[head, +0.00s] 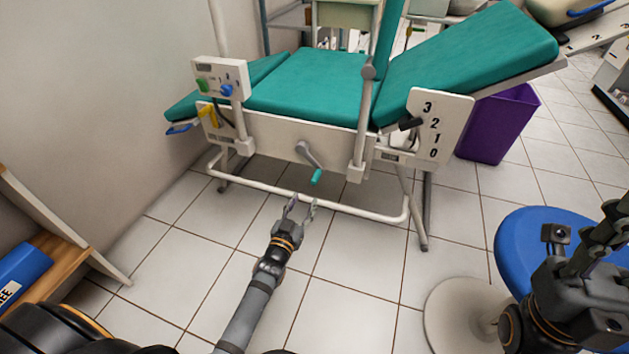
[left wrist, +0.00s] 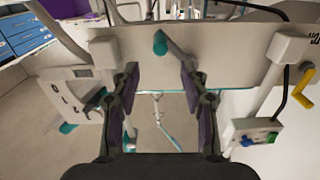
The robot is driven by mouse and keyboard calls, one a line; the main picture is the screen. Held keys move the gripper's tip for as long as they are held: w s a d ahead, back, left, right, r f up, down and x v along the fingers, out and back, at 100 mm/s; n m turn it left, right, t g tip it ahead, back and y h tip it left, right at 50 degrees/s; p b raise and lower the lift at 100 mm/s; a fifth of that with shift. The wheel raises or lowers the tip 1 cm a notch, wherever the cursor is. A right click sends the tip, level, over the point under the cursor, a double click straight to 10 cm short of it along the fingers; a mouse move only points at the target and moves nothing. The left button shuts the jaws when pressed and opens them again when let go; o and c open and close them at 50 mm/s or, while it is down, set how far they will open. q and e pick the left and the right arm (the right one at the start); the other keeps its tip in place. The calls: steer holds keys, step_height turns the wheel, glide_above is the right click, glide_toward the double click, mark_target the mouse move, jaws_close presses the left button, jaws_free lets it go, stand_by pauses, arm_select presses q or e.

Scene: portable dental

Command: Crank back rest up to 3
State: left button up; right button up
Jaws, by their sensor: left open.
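The dental chair has green cushions, and its back rest (head: 465,60) slopes up to the right. A white scale plate (head: 450,118) reads 3, 2, 1, 0 from top to bottom. A black pointer (head: 410,124) sits at its left edge, near the 2 and 3; I cannot tell the exact mark. The grey crank (head: 306,152) on the side panel hangs down to the right, with a teal handle (head: 316,177). My left gripper (head: 301,203) is open and empty, just below the handle. In the left wrist view the handle (left wrist: 160,43) shows beyond the fingertips (left wrist: 161,75).
A white lower rail (head: 300,200) runs under the chair, close to my left gripper. A control box (head: 221,78) is at the left. A blue stool (head: 525,235) stands near my right gripper (head: 612,225), whose jaws are unclear. A purple bin (head: 495,125) stands behind the plate.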

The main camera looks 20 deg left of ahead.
mark_target(313, 183)
arm_select(q)
steer(key=w+b, duration=0.2)
steer(key=w, duration=0.8)
steer(key=shift+w+d+b, duration=0.2)
steer(key=shift+b, duration=0.1)
jaws_close()
